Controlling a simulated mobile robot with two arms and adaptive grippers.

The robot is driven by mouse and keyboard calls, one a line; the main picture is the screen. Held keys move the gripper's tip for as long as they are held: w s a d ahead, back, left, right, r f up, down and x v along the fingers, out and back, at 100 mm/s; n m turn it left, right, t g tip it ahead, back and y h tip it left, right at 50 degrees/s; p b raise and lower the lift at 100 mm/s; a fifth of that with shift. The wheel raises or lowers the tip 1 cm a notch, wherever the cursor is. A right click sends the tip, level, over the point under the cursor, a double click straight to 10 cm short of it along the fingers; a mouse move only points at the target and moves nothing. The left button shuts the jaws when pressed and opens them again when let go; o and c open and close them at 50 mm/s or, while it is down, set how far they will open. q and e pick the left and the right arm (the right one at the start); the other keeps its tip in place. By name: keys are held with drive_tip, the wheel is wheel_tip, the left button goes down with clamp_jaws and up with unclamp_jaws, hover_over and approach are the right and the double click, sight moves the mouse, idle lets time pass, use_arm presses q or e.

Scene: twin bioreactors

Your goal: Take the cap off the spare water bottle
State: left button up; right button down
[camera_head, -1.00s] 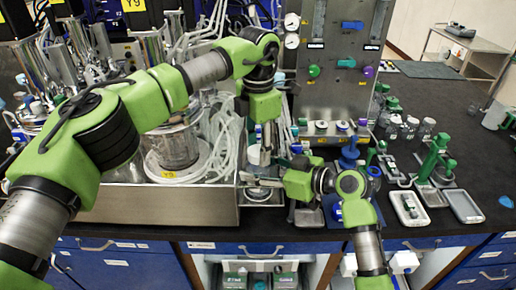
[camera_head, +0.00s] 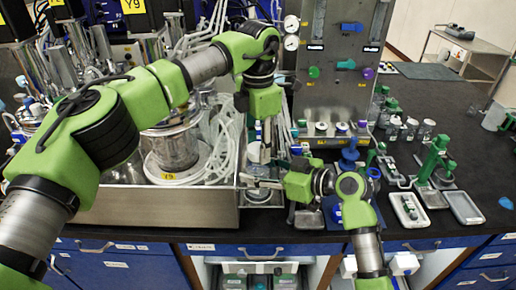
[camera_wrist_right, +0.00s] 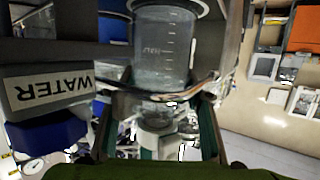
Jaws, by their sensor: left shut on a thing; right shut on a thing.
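The spare water bottle (camera_wrist_right: 163,52) is clear with graduation marks. It fills the upper middle of the right wrist view. My right gripper (camera_wrist_right: 172,80) is shut around its body, one finger on each side. In the head view my right gripper (camera_head: 262,183) reaches in from the right at the steel tray's right end, and a pale part of the bottle (camera_head: 254,153) shows small above it. My left gripper (camera_head: 265,143) points down from above, just over the bottle, and is shut on what seems to be the cap. The cap itself is hidden by the fingers.
A "WATER" label (camera_wrist_right: 48,88) appears inverted beside the bottle. The steel tray (camera_head: 170,208) with vessel and tubing lies left. A control panel (camera_head: 340,75) stands behind. Small bottles (camera_head: 410,128), a green stand (camera_head: 435,158) and white trays (camera_head: 408,208) occupy the black bench at right.

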sight(258, 148)
use_arm(q)
drive_tip(key=shift+r, duration=0.45)
drive_tip(key=shift+r, duration=2)
use_arm(e)
drive_tip(key=c, duration=1)
unclamp_jaws()
